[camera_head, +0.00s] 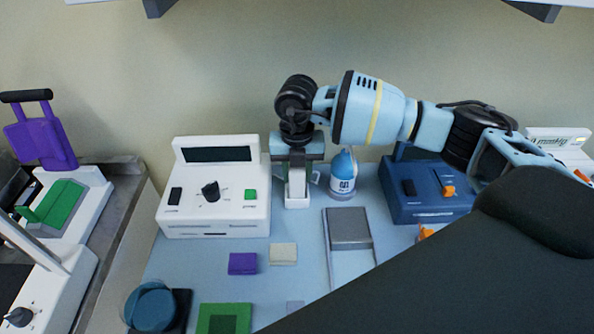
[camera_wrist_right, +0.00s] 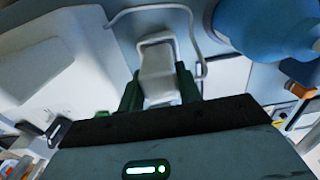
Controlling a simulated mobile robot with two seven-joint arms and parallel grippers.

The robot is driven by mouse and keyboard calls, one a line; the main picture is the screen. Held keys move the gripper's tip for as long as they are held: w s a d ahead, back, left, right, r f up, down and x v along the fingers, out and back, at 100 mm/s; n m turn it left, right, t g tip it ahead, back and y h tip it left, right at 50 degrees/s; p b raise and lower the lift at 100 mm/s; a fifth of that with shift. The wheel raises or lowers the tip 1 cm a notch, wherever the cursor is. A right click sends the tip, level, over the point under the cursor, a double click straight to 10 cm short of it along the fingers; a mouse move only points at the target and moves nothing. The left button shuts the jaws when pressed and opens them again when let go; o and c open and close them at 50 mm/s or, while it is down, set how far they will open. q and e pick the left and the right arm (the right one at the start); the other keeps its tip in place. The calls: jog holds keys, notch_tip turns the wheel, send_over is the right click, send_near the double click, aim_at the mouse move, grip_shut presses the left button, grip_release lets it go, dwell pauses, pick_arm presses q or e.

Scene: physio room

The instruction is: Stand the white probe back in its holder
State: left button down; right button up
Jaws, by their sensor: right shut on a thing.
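My right gripper (camera_head: 297,165) reaches in from the right and points down between the white console and the blue bottle. It is shut on the white probe (camera_head: 297,190), which also shows between the dark green fingers in the right wrist view (camera_wrist_right: 159,82). A pale, frame-like end (camera_wrist_right: 157,42) lies just beyond the fingertips; I cannot tell whether it is part of the probe or of its holder. A thin pale cable (camera_wrist_right: 150,11) loops around it. No separate holder can be made out clearly. My left gripper is not in view.
The white console (camera_head: 213,190) stands close on the left. The blue-capped bottle (camera_head: 343,178) stands close on the right, with a blue device (camera_head: 425,190) beyond it. Purple (camera_head: 243,263) and cream (camera_head: 283,254) blocks lie in front. My arm covers the lower right.

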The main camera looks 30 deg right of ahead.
jog(key=shift+f, duration=0.45)
dwell(0.5)
dwell(0.3)
jog(key=o, duration=1.5)
jog(key=shift+o, duration=0.2)
jog(key=shift+r+p, duration=1)
jog(key=shift+r, duration=2.5)
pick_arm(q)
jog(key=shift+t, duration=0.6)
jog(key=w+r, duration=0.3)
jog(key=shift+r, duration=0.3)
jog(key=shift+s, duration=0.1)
